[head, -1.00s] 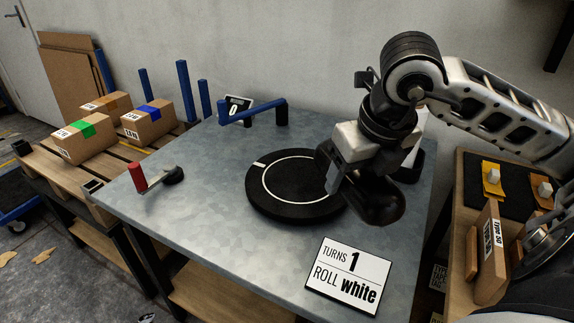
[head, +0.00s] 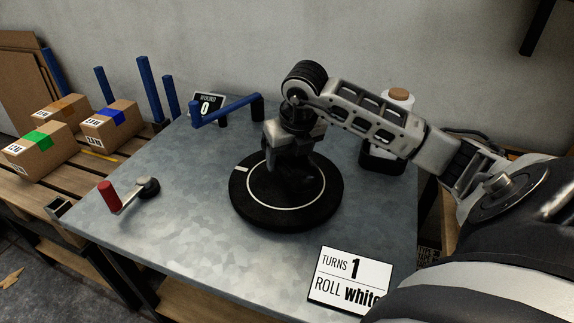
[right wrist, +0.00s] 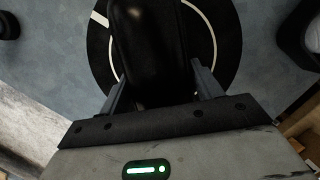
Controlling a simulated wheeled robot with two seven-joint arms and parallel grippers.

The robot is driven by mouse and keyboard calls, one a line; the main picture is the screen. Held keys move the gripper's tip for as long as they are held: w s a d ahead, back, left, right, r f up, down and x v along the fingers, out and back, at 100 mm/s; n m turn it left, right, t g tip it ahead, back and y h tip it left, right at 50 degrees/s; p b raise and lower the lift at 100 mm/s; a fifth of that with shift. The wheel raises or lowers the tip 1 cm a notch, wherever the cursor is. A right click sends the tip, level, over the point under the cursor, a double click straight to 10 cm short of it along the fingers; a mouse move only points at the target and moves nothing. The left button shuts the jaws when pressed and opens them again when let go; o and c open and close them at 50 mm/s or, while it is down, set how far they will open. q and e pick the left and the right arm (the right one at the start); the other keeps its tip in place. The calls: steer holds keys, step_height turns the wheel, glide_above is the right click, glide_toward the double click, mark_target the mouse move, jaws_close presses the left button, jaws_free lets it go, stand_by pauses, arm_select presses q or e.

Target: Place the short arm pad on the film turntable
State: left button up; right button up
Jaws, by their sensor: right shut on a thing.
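The film turntable (head: 249,208) is a round black disc with a white ring and a white mark, lying on the grey metal table. My right gripper (head: 291,160) is above the middle of the disc, pointing down. It is shut on the short arm pad (head: 292,182), a black rounded piece. In the right wrist view the pad (right wrist: 148,42) lies between the two fingers, with the turntable (right wrist: 228,40) behind it. The pad is over the ring; I cannot tell whether it touches the disc. My left gripper is not in view.
A sign (head: 350,278) reading "TURNS 1 ROLL white" is at the front right. A blue bar (head: 228,108) stands behind the disc, and a red-handled crank (head: 110,197) is at the left. A white roll (head: 397,106) stands at the back right. Boxes (head: 110,122) lie on a pallet at left.

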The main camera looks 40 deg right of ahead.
steer(key=shift+w+d+f, duration=0.15)
steer(key=shift+w+f, duration=0.3)
steer(key=x, duration=0.3)
steer(key=shift+s+f, duration=0.25)
steer(key=shift+f, duration=0.05)
steer(key=o, duration=1.2)
